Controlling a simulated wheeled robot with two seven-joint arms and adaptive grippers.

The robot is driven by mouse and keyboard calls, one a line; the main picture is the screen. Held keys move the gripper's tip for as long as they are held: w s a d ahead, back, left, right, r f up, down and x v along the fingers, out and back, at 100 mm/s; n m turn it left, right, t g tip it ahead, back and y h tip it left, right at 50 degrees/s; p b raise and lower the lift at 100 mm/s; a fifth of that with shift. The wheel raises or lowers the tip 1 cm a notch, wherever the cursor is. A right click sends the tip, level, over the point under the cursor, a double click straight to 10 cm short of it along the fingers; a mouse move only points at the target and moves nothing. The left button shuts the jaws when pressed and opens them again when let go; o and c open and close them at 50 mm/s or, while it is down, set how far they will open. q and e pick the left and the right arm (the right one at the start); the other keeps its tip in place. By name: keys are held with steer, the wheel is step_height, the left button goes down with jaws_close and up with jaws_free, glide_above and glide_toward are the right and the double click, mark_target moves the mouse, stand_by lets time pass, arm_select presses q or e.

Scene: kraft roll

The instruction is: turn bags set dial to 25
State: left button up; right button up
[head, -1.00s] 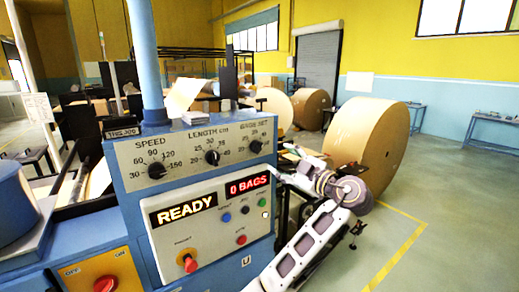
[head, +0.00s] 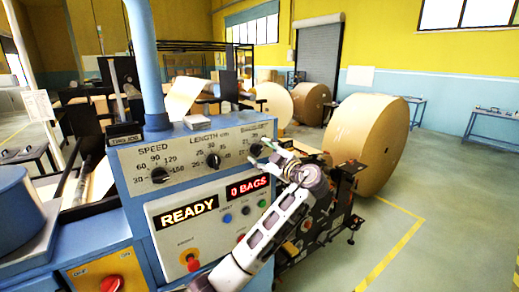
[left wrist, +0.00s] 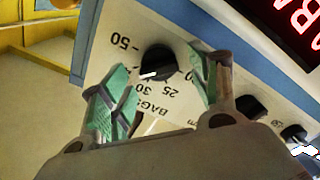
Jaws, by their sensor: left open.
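The bags set dial (left wrist: 158,60) is a black knob on the grey panel in the left wrist view. Its white mark points down and left, near the 30 and away from the 25. In the head view the dial (head: 256,149) is at the panel's upper right, partly behind my gripper. My left gripper (head: 267,148) reaches it from the right. In the left wrist view its green-padded fingers (left wrist: 157,78) are open, one on each side of the dial. I cannot tell whether they touch it. My right gripper is not in view.
The length dial (head: 213,161) and speed dial (head: 158,174) sit left on the same panel. Below, displays read READY (head: 189,212) and 0 BAGS (head: 249,187), above small buttons. A large kraft roll (head: 365,145) stands behind my arm. Open floor lies at right.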

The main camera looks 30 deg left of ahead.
mark_target(258, 150)
arm_select(q)
steer(key=shift+p+x, duration=0.3)
steer(key=shift+x, duration=0.85)
steer(key=shift+c, duration=0.2)
steer(key=c, duration=1)
